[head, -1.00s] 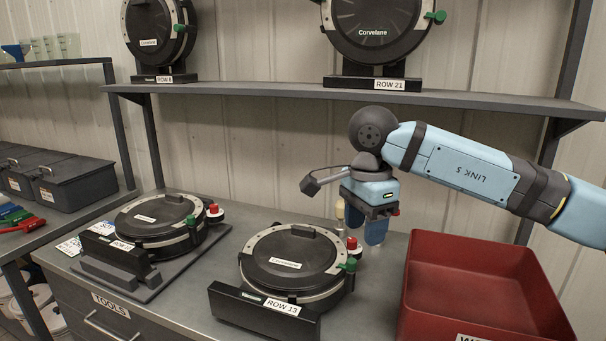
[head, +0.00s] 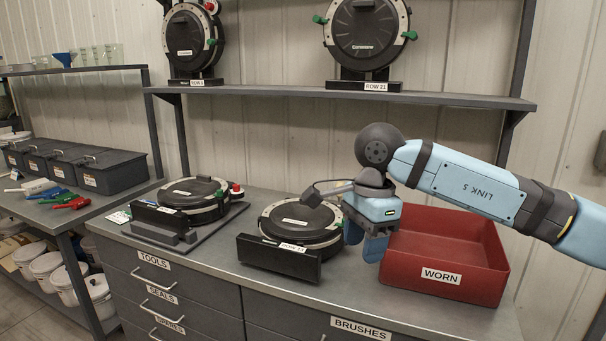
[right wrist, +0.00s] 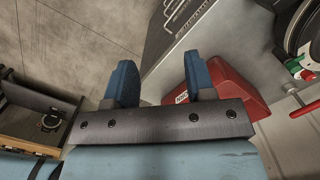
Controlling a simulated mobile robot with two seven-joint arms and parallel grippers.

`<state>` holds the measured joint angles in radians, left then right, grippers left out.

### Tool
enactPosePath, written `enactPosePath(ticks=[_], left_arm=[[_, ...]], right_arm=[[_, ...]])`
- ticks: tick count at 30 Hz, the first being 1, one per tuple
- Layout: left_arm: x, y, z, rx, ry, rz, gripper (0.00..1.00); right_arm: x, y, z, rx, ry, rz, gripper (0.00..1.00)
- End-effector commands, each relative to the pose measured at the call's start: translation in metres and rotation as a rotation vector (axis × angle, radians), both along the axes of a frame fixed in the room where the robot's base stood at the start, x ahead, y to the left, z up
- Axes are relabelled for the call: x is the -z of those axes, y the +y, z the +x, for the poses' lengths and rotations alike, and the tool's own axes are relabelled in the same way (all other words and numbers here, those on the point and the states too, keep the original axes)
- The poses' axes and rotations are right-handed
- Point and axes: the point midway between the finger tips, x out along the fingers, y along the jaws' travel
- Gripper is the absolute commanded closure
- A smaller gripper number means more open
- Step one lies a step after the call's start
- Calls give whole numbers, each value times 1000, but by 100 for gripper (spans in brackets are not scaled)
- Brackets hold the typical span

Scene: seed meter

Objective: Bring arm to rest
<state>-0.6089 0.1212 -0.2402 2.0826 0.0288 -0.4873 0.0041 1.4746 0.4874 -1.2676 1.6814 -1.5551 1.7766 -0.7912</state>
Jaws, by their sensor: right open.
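My right arm comes in from the right in the head view. Its gripper (head: 365,243) points down with the two blue fingers apart and nothing between them. It hangs in front of the left edge of the red WORN bin (head: 462,278) and just right of the ROW 13 seed meter (head: 298,218), hiding part of both. In the right wrist view the open blue fingers (right wrist: 160,82) show apart and empty, with the red bin (right wrist: 225,88) partly behind the right finger. My left gripper is not in view.
Another seed meter (head: 192,198) lies on a dark mat at the left of the bench. Upright meters (head: 193,45) (head: 365,38) stand on the shelf (head: 340,97) above. Grey boxes (head: 112,170) and coloured tools (head: 66,200) are on the left table. Drawers (head: 165,285) front the bench.

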Motion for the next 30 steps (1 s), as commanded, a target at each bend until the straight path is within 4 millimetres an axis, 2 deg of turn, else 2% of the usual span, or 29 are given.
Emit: enactPosePath(ticks=[1, 3, 9, 13, 18, 21, 24, 26, 30], left_arm=[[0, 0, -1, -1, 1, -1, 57], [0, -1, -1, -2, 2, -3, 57], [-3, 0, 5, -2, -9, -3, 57], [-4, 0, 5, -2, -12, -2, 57], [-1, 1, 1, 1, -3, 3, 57], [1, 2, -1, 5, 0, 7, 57], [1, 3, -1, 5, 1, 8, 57], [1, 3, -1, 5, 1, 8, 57], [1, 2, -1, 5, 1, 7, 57]], right_arm=[[15, 13, -9, -5, 45, 60, 50], [29, 30, -20, -2, 102, 147, 50], [60, 82, -60, 44, 312, 435, 50], [70, 117, -93, 130, 524, 680, 50], [66, 148, -122, 333, 867, 1010, 50], [61, 152, -127, 490, 1081, 1183, 50], [61, 147, -123, 672, 1300, 1334, 50], [65, 140, -117, 794, 1432, 1414, 50], [89, 112, -101, 1111, 1745, 1565, 50]])
